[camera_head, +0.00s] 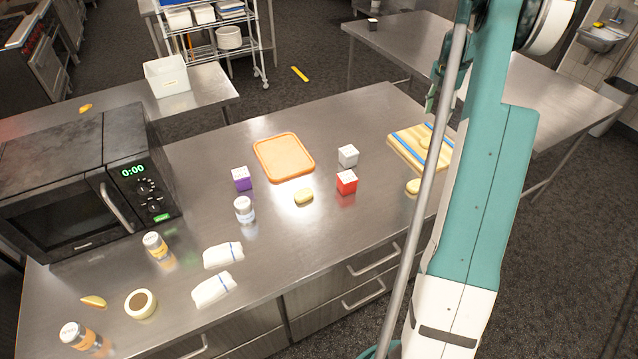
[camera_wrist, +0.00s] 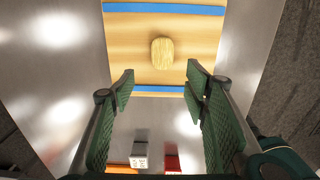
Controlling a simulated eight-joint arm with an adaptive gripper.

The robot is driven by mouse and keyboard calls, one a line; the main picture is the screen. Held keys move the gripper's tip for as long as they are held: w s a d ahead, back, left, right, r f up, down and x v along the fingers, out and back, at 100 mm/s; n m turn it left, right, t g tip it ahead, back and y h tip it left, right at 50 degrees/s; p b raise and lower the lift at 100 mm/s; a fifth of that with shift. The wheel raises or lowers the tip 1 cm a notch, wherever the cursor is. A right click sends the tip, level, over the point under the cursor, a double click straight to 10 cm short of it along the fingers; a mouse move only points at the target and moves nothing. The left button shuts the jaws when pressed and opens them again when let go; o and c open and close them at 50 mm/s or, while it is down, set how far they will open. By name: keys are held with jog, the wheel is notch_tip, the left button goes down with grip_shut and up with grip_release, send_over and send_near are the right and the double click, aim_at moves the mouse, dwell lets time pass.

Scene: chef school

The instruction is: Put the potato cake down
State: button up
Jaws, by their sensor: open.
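A pale yellow, oval potato cake (camera_wrist: 162,51) lies on a wooden cutting board (camera_wrist: 125,58) with blue stripes in the wrist view. In the head view the board (camera_head: 405,151) is at the right of the steel counter, with the cake (camera_head: 425,142) on it, partly hidden by my arm. My gripper (camera_wrist: 161,84) is open with nothing between its fingers. The cake shows beyond the fingertips, apart from them. In the head view my arm covers part of the board.
Similar yellow pieces lie on the counter (camera_head: 303,197) and near the board (camera_head: 413,187). A microwave (camera_head: 60,195) is far left.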

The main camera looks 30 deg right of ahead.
jog(key=a+r+m+t, duration=0.1)
jog(key=a+r+m, duration=0.1)
jog(key=a+r, duration=0.6)
jog(key=a+r+m+h, duration=0.15)
jog(key=a+r, duration=0.25)
jog(key=a, duration=0.8)
jog(key=a+r+m+t+y, duration=0.1)
jog(key=a+r+m, duration=0.2)
jog(key=a+r, duration=0.5)
jog(key=s+a+r+m+t, duration=0.15)
jog(key=s+a, duration=0.25)
jog(key=a, duration=0.6)
jog(key=s+a+m, duration=0.3)
jog(key=s+a, duration=0.2)
jog(key=a, duration=0.4)
jog(key=s+a+r+m+t, duration=0.15)
jog(key=s+a, duration=0.25)
jog(key=a, duration=0.6)
jog(key=s+a+f+m+t, duration=0.1)
jog(key=s+a+f+m, duration=0.1)
jog(key=s+a, duration=0.4)
jog(key=s+a+f+m+t, duration=0.1)
jog(key=s+a+f+m, duration=0.2)
jog(key=s+a, duration=0.3)
jog(key=shift+s+a+f, duration=0.35)
jog(key=shift+s+f, duration=0.25)
jog(key=shift+s, duration=0.7)
jog(key=shift+f, duration=0.1)
notch_tip(320, 180, down, 23)
jog(key=b, duration=2.3)
